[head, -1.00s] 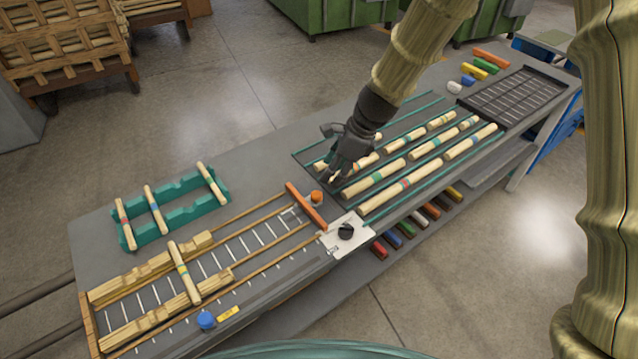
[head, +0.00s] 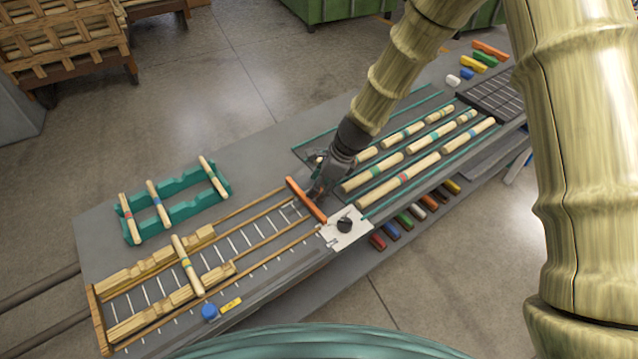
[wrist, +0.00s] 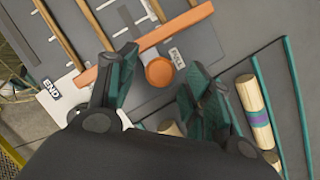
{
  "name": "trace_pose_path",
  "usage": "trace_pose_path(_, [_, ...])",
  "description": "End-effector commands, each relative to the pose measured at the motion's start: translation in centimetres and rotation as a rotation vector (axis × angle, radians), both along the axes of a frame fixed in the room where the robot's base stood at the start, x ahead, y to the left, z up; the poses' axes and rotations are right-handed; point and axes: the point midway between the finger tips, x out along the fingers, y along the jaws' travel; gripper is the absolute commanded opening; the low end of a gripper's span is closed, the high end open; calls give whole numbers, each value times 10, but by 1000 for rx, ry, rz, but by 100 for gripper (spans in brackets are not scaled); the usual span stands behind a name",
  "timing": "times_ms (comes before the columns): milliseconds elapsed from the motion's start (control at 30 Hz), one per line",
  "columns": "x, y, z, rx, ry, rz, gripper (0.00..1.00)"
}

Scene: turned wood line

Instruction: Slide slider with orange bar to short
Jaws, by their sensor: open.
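The slider's orange bar (head: 305,200) lies across the right end of the wooden rails, beside the white plate. In the wrist view the orange bar (wrist: 150,38) runs diagonally, with its round orange knob (wrist: 159,71) on the near side. My gripper (head: 316,192) is low at the bar's right side and hides the knob in the head view. In the wrist view my open gripper (wrist: 160,66) has one finger on each side of the knob. I cannot tell whether either finger touches it. A small label (wrist: 177,58) beside the knob is hard to read.
Several wooden dowels (head: 375,172) lie right of my gripper. A banded spindle (head: 187,265) rests across wooden blocks at the left. A teal rack (head: 180,231) stands behind.

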Motion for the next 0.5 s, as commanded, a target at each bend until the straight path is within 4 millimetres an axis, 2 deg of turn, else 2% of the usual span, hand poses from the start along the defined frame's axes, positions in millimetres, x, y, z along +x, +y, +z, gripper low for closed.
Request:
trace_pose_path(367, [0,2,-4,0,0,1,51])
trace_pose_path(400, [0,2,-4,0,0,1,49])
trace_pose_path(500, [0,2,-4,0,0,1,31])
